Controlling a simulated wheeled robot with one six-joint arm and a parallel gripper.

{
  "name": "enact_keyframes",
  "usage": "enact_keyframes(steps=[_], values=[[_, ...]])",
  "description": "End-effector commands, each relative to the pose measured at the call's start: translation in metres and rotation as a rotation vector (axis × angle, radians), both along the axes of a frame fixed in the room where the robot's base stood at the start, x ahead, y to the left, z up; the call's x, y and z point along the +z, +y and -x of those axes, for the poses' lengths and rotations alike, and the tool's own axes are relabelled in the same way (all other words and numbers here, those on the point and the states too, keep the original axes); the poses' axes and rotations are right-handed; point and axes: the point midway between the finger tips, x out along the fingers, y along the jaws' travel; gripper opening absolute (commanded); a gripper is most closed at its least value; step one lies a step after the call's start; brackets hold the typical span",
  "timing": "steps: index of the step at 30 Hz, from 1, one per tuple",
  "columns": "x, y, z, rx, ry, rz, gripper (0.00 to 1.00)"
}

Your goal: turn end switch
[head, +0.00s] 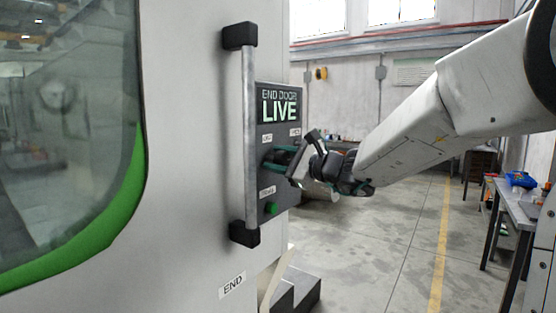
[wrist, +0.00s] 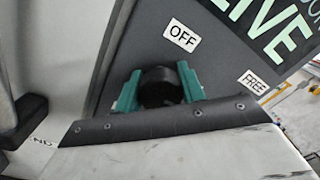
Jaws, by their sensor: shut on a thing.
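The end switch is a black round knob (wrist: 160,87) on a dark grey panel (head: 265,108) fixed to the machine's end door. In the wrist view an OFF label (wrist: 182,36) is above the knob and a FREE label (wrist: 253,82) is to its right. The panel's lit sign (head: 279,105) reads END DOOR LIVE. My gripper (head: 282,157) reaches the panel from the right. Its two green fingers, also in the wrist view (wrist: 158,89), are shut on the knob from both sides. In the head view the gripper mostly hides the knob.
A vertical grey door handle (head: 249,140) with black end mounts stands just left of the panel. A green button (head: 271,209) is below the gripper. An END label (head: 232,285) is on the door. A workbench (head: 520,212) stands at the far right; the floor between is open.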

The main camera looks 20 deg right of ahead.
Motion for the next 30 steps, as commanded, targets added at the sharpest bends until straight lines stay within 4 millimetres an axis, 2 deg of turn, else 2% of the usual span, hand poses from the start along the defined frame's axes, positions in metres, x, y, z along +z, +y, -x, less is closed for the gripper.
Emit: enact_keyframes(steps=[1,2,4,14,17,24,30], values=[[0.0,0.0,0.0,-0.001,0.001,0.0,0.17],[0.0,0.0,0.0,-0.001,0.001,0.0,0.42],[0.0,0.0,0.0,-0.001,0.001,0.0,0.61],[0.0,-0.002,0.002,0.0,0.0,0.0,0.61],[-0.001,-0.009,0.011,-0.001,-0.001,0.001,0.61],[-0.002,-0.033,0.044,-0.004,0.0,0.0,0.61],[-0.003,-0.045,0.061,-0.003,0.0,0.0,0.61]])
